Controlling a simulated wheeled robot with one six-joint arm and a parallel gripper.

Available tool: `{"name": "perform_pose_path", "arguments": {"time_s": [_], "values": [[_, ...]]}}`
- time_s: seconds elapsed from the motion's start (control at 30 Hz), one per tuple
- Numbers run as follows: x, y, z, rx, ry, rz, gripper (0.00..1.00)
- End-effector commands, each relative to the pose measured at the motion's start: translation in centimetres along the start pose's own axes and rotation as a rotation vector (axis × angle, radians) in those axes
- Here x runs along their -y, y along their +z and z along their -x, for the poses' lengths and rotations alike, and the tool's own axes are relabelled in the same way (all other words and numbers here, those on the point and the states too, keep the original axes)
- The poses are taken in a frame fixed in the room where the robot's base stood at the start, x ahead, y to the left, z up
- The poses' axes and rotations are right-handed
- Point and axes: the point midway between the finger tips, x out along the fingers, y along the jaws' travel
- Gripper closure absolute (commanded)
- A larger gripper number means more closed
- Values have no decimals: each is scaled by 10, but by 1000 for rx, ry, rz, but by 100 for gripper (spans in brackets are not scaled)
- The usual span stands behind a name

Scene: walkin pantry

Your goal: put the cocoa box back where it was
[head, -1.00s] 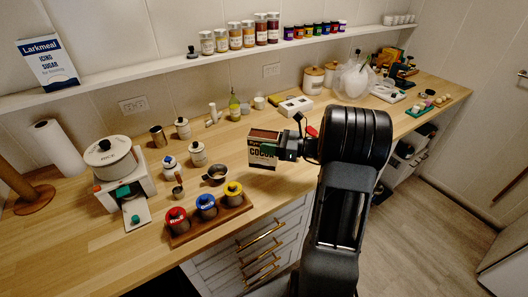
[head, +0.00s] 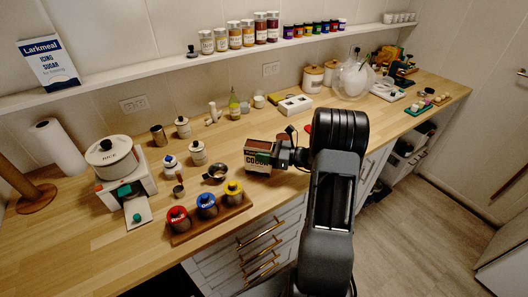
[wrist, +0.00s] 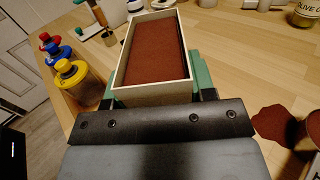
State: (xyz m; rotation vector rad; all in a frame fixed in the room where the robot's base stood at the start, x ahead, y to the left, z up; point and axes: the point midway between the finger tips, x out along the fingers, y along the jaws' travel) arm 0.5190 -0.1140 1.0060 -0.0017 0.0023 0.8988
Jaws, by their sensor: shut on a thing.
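The cocoa box (head: 258,158) is a small brown and cream carton with "COCOA" on its front. It is upright over the front part of the wooden counter, right of the small metal cup. My gripper (head: 284,154) is shut on it from the right side. In the wrist view the cocoa box (wrist: 122,80) is open-topped and full of brown powder, between the green pads of my gripper (wrist: 155,88). I cannot tell whether its base touches the counter.
A wooden rack (head: 240,205) with red, blue and yellow-lidded jars stands front left. A flat dark red shape (wrist: 279,124) lies right of my gripper in the wrist view. Bare counter (head: 240,135) lies behind the box.

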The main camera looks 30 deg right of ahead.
Motion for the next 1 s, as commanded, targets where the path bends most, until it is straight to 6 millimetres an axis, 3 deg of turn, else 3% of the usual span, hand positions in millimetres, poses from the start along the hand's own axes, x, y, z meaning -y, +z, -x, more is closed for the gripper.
{"name": "perform_pose_path", "arguments": {"time_s": [0.17, 0.2, 0.43, 0.77, 1.0], "values": [[0, -5, 0, 1, 0, 0, 80], [0, -4, 0, 0, 0, 0, 47], [0, -4, 0, 0, 0, 0, 25], [0, 4, 0, 0, 0, 0, 24], [1, -2, 40, 0, -5, 1, 24]]}}
